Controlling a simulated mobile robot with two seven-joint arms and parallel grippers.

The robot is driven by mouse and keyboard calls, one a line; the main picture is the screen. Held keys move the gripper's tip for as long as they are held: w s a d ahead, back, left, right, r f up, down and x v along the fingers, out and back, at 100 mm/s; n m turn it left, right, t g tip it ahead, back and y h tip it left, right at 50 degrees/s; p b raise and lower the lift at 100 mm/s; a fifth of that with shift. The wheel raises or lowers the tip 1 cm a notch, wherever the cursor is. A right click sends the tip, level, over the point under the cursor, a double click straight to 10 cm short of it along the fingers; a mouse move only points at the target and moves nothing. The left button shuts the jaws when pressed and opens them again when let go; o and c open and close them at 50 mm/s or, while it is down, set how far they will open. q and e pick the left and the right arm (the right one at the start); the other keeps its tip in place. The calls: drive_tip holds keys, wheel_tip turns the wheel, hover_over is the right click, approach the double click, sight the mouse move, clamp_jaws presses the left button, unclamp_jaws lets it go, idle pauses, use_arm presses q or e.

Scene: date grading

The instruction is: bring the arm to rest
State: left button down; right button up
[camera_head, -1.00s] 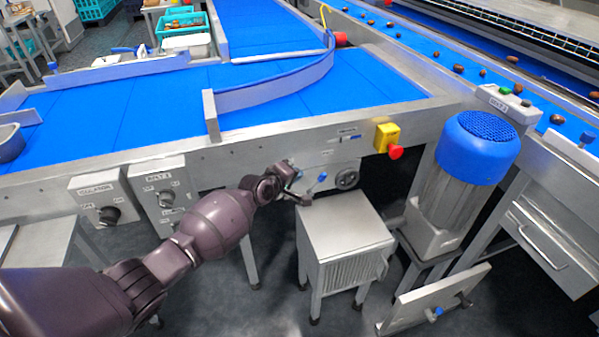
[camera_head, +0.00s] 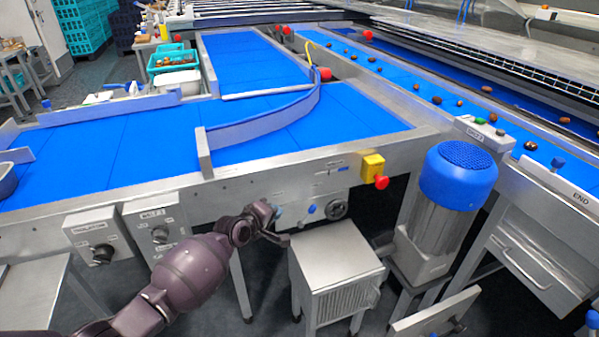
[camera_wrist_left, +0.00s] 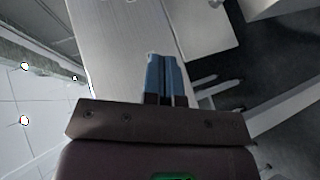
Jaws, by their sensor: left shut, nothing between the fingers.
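My left arm comes in from the lower left in the head view. Its gripper (camera_head: 279,212) is at the front face of the conveyor frame, just left of a small blue-tipped lever on the control panel (camera_head: 318,205). Whether it touches the panel cannot be told. In the left wrist view the two blue fingers (camera_wrist_left: 163,62) are together with nothing between them. A plain pale metal surface lies behind them. My right arm and gripper are not in view.
A grey metal cabinet (camera_head: 335,252) stands just below and right of the gripper. A blue-capped motor (camera_head: 458,175) and a yellow box with a red button (camera_head: 374,168) are further right. Switch boxes (camera_head: 155,228) hang at left. The blue belt (camera_head: 120,140) lies above.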

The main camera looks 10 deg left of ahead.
use_arm(q)
wheel_tip(320, 180, up, 5)
drive_tip(key=d+m+t, duration=0.1)
drive_tip(key=d+m, duration=0.1)
drive_tip(key=m, duration=0.5)
drive_tip(key=s+m, duration=0.5)
drive_tip(key=s, duration=0.2)
drive_tip(key=s+a+f+g+y, duration=0.1)
drive_tip(key=s+a+f, duration=0.1)
drive_tip(key=s, duration=0.9)
drive_tip(key=s+a+f+g+y+p, duration=0.1)
drive_tip(key=s+f, duration=0.4)
drive_tip(key=s, duration=0.7)
drive_tip(key=s+a+f+y+p, duration=0.1)
drive_tip(key=s+a+f+y, duration=0.2)
drive_tip(key=s, duration=0.9)
drive_tip(key=shift+a+f+g, duration=0.2)
drive_tip(key=shift+a+g, duration=0.2)
drive_tip(key=shift+a, duration=0.1)
